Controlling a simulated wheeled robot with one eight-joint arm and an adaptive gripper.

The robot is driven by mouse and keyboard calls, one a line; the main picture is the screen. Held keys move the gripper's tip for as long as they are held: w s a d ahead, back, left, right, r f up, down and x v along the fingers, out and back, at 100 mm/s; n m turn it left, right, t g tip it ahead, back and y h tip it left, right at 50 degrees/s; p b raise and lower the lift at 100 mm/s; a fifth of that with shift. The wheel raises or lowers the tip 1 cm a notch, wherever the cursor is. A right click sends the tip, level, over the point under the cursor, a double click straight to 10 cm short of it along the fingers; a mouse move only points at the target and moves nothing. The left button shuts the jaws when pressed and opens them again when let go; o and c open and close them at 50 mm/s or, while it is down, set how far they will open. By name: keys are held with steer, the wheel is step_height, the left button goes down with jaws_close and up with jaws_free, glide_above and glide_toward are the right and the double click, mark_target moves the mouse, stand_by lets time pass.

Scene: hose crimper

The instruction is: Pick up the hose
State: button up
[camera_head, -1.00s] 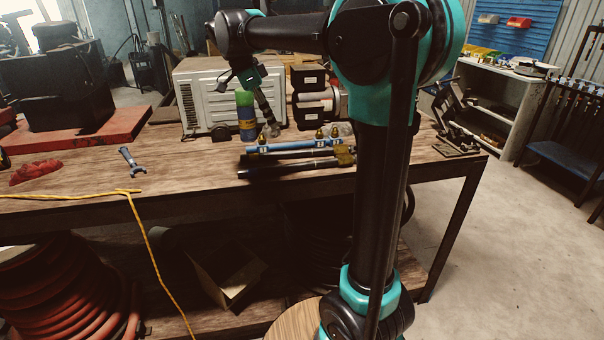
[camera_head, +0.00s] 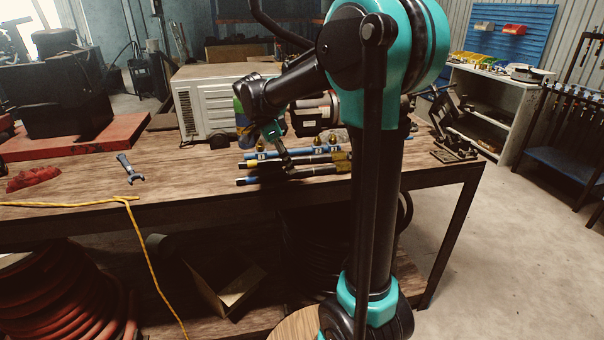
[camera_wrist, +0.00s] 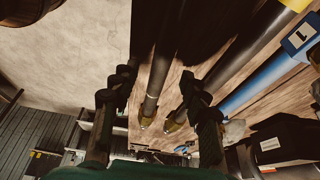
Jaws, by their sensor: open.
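Several hoses lie side by side on the wooden workbench (camera_head: 80,171). At the back is a blue hose (camera_head: 265,155), which also shows in the wrist view (camera_wrist: 262,82) with a label on it. In front of it are black hoses; the front one (camera_head: 318,170) has a blue left end. In the wrist view one black hose (camera_wrist: 160,62) runs between the finger lines, and another black hose (camera_wrist: 235,58) lies to its right. My gripper (camera_wrist: 158,95) is open and empty. In the head view my gripper (camera_head: 288,165) is low over the hoses; contact is unclear.
A wrench (camera_head: 129,168), a red cloth-like item (camera_head: 33,178) and a yellow cord (camera_head: 70,202) are at the left. The bench between wrench and hoses is clear.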

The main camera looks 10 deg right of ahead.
steer(key=x, duration=0.3)
steer(key=shift+w+f, duration=0.1)
jaws_close()
